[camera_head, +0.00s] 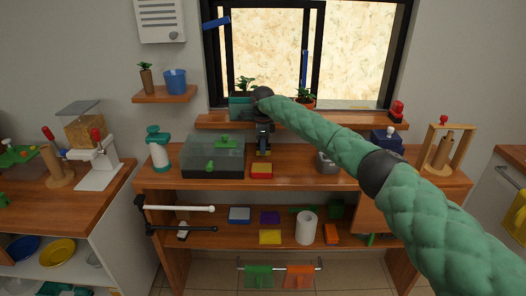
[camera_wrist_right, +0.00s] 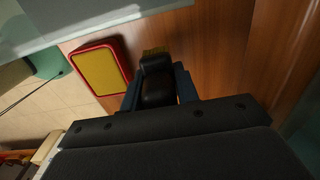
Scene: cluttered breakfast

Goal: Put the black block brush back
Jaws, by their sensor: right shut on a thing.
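My right arm, in green padding, reaches in from the right of the head view. My right gripper (camera_head: 263,142) hangs over the wooden counter, close behind a red and yellow sponge-like block. In the right wrist view the black block brush (camera_wrist_right: 158,82) sits between the fingers of the right gripper (camera_wrist_right: 160,88), which is shut on it. Yellowish bristles show at its far end, close to the wood; I cannot tell if they touch it. In the head view the brush is hard to tell apart from the dark gripper. My left gripper is not in view.
The red and yellow block (camera_head: 261,171) lies near the counter's front edge, and it shows in the wrist view (camera_wrist_right: 101,68). A grey transparent box (camera_head: 190,160) stands left of the gripper. A grey object (camera_head: 326,163) stands to the right. Planters line the ledge (camera_head: 220,121) behind.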

